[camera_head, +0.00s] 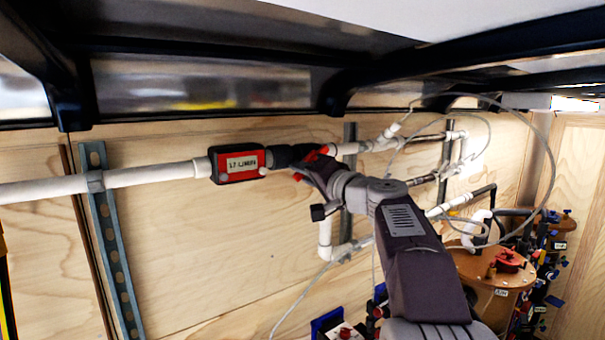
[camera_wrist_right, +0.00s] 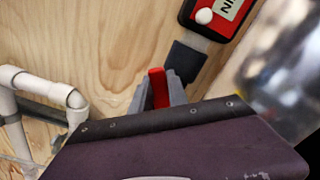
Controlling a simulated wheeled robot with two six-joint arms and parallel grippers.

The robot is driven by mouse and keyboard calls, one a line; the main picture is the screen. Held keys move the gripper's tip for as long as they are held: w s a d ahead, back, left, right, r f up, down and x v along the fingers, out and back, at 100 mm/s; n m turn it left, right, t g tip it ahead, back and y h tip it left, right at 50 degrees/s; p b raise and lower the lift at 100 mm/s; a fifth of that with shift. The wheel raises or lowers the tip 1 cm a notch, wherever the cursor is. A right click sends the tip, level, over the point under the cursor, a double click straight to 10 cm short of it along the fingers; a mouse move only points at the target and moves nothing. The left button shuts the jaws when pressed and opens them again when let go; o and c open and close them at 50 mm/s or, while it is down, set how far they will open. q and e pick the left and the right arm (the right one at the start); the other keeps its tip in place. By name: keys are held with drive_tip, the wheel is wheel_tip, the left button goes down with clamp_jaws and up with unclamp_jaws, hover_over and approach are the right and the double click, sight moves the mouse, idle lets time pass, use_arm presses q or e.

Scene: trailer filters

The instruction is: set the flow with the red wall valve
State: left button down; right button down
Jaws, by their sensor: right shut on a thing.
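The red wall valve handle (camera_wrist_right: 158,88) shows between the grey fingers of my right gripper (camera_wrist_right: 160,92) in the right wrist view, and the gripper is shut on it. In the head view the right gripper (camera_head: 312,165) is up at the white pipe line on the plywood wall, and a bit of the red handle (camera_head: 318,153) shows there. The valve body is mostly hidden by the gripper. A red flow meter (camera_head: 238,164) with a display sits on the pipe just left of the valve; its numbers are too small to read surely. My left gripper is not in view.
White pipe (camera_head: 150,175) runs along the wall, held by a slotted metal strut (camera_head: 112,235). More white pipes and thin looping tubing lie right of the gripper. A round wooden table (camera_head: 490,268) with a red fitting stands lower right. Dark beams (camera_head: 450,62) hang overhead.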

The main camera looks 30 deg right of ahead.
drive_tip(key=n+b, duration=0.1)
drive_tip(key=b, duration=0.1)
drive_tip(key=d+f+n+b, duration=0.1)
drive_tip(key=b, duration=0.2)
drive_tip(key=shift+f+n, duration=0.3)
drive_tip(key=shift+d+r+n, duration=0.1)
drive_tip(key=shift+r+n, duration=0.1)
drive_tip(key=shift+n, duration=0.3)
drive_tip(key=shift+r, duration=0.1)
drive_tip(key=c, duration=1.3)
unclamp_jaws()
drive_tip(key=s+b, duration=0.1)
drive_tip(key=s, duration=0.2)
drive_tip(key=s+b, duration=0.2)
drive_tip(key=s, duration=0.1)
drive_tip(key=s+b, duration=0.2)
drive_tip(key=s, duration=0.1)
drive_tip(key=shift+d, duration=0.35)
